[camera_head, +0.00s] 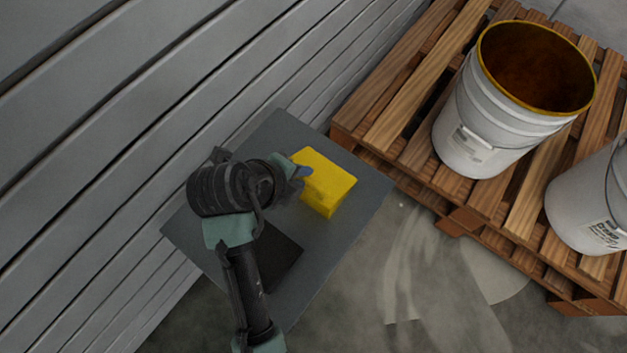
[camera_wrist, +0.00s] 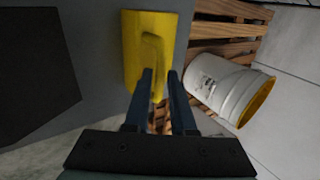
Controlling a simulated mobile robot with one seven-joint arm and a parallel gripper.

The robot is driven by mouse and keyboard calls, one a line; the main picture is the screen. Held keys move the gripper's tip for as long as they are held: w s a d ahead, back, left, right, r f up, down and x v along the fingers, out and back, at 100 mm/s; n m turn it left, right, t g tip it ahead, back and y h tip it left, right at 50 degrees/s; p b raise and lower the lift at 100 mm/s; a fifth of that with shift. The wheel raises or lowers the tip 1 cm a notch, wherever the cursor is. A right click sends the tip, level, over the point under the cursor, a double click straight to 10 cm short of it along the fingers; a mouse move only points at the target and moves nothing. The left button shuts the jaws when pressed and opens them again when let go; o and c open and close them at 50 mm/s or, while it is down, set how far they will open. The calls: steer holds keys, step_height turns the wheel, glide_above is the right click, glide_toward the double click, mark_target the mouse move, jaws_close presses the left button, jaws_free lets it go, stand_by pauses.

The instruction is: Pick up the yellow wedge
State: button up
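The yellow wedge (camera_head: 328,180) lies on a grey tabletop (camera_head: 350,215), towards its upper right part in the head view. In the wrist view the yellow wedge (camera_wrist: 137,45) is ahead of the fingers, mostly to the left of the gap between them. My gripper (camera_head: 300,173) is over the left edge of the wedge in the head view. The left finger overlaps the wedge's near end in the picture; contact cannot be told.
A dark square patch (camera_head: 280,260) is on the tabletop, partly behind my arm. A wooden pallet (camera_head: 400,125) stands to the right with an open white bucket (camera_head: 475,135) and another white bucket (camera_head: 590,205). A ribbed grey wall (camera_head: 150,110) borders the table on the left.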

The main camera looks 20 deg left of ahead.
steer(key=shift+x, duration=1.15)
steer(key=shift+s, duration=0.1)
jaws_close()
steer(key=shift+r, duration=0.15)
